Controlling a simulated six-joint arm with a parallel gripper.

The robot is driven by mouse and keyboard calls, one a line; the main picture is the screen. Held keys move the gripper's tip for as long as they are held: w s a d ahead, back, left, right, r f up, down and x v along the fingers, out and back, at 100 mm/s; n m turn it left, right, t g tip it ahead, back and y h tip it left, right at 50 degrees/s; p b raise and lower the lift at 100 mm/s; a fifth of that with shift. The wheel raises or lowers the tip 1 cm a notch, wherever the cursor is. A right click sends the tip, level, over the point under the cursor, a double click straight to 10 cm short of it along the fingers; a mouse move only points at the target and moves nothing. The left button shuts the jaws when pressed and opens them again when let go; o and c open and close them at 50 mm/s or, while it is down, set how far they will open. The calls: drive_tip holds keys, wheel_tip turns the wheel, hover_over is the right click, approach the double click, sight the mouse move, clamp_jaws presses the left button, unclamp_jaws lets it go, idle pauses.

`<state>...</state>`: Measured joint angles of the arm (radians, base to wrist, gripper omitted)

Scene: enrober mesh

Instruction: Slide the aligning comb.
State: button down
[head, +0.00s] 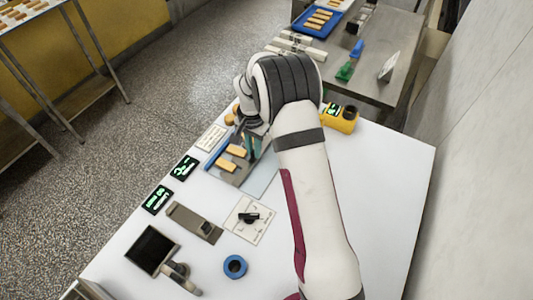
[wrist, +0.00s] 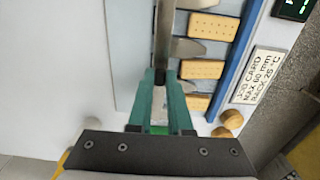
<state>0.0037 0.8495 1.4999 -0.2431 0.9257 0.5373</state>
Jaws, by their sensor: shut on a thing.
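In the wrist view the aligning comb is a grey metal bar (wrist: 163,35) with flat pale teeth (wrist: 187,48) reaching right between tan biscuits (wrist: 206,69). My gripper (wrist: 160,76) has teal fingers, shut on the comb's bar near its lower end. The biscuits lie in a column between the bar and a blue rail (wrist: 238,55). In the head view my gripper (head: 252,146) is over the far left part of the white table, beside biscuits (head: 237,151); my arm hides part of this area, and the comb is hard to make out there.
A job card (wrist: 258,76) and two round tan pieces (wrist: 232,119) lie by the rail. In the head view, a yellow device (head: 341,119) stands behind my arm. A knob plate (head: 243,228), blue ring (head: 235,266) and green-lit displays (head: 184,167) are nearer. The table's right side is clear.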

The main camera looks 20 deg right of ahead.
drive_tip(key=shift+w+a, duration=1.15)
drive_tip(key=shift+w, duration=0.05)
drive_tip(key=c, duration=0.8)
unclamp_jaws()
drive_tip(key=shift+c, duration=0.2)
drive_tip(key=shift+s, duration=0.1)
wheel_tip(320, 180, up, 16)
drive_tip(key=shift+f, duration=0.1)
